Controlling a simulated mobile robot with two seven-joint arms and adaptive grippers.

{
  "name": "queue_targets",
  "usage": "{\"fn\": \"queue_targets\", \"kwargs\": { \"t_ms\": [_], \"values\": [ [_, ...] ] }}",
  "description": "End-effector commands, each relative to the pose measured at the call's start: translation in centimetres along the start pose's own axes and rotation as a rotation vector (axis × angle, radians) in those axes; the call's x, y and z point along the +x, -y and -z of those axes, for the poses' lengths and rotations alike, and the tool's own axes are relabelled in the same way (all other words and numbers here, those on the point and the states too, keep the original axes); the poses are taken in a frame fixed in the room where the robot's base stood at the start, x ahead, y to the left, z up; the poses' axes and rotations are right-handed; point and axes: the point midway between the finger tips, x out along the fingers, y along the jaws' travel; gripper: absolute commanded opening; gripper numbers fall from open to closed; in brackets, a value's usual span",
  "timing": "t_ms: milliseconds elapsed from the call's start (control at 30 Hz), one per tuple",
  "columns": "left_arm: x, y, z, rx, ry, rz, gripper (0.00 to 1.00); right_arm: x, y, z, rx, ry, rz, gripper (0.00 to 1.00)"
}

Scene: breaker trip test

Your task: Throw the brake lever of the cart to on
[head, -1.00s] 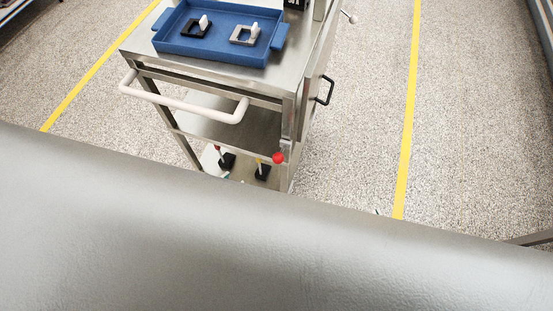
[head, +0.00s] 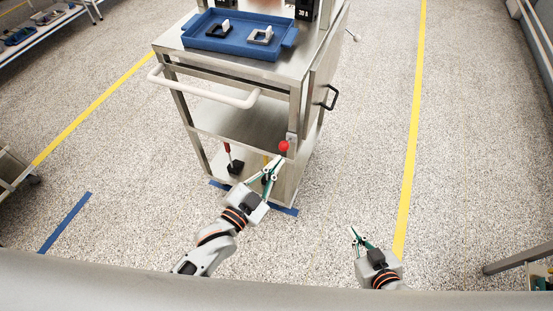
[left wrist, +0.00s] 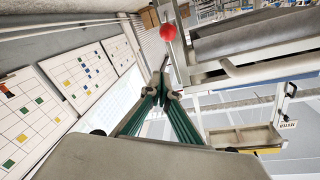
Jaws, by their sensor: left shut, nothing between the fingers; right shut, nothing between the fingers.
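The cart (head: 240,123) stands ahead of me, with a white push handle on its near side. Its brake lever has a red ball knob (head: 284,146) on a plate at the front right corner post. The knob also shows in the left wrist view (left wrist: 167,32), above and apart from the fingers. My left gripper (head: 276,162) is shut and empty, just below and left of the knob. It also shows in the left wrist view (left wrist: 161,78). My right gripper (head: 354,231) is shut and empty over the floor to the right of the cart.
A blue tray (head: 233,43) with a black and a grey part lies on the cart top. A red-handled item (head: 228,155) stands on the lower shelf. A black door handle (head: 331,97) sticks out from the cart's right side. The floor right of the cart is open.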

Motion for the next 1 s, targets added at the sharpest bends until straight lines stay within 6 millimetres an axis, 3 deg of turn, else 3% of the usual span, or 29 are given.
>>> {"fn": "queue_targets", "kwargs": {
  "t_ms": [267,700,800,1000],
  "values": [
    [2.4,0.1,0.6,0.01,-0.017,0.003,0.0,0.1,-0.4,0.8,-0.001,-0.013,-0.005,0.0],
    [10.8,0.0,0.7,0.01,-0.015,0.002,0.0,0.1,-0.5,0.2,-0.002,-0.004,-0.006,0.0],
    [9.7,-0.1,-1.4,0.012,-0.009,-0.001,0.0,0.2,-0.5,0.0,-0.003,-0.001,-0.006,0.0],
    [9.1,0.0,-3.0,0.009,-0.012,0.0,0.0,0.2,-0.5,-0.1,-0.005,0.002,-0.006,0.0]
  ]
}}
